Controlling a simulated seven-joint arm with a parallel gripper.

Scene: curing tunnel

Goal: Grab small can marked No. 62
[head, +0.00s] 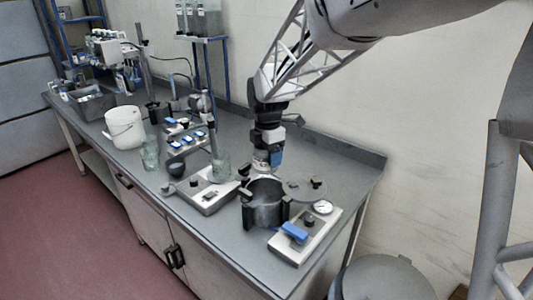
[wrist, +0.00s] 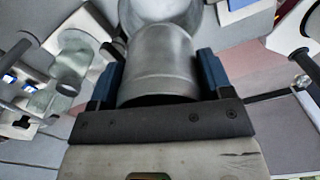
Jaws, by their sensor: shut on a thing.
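My gripper (head: 268,160) is over the bench, just behind a dark open pot (head: 265,205). In the wrist view its two blue fingers (wrist: 158,72) are shut on the sides of a plain grey metal can (wrist: 160,52). The can lies between the fingers, its near end against the dark palm plate. No number shows on the can's visible side, so I cannot read a No. 62. In the head view the can is mostly hidden by the gripper, and I cannot tell whether it touches anything below.
A white bucket (head: 125,127) is farther left. Bare bench (head: 345,165) lies at the right.

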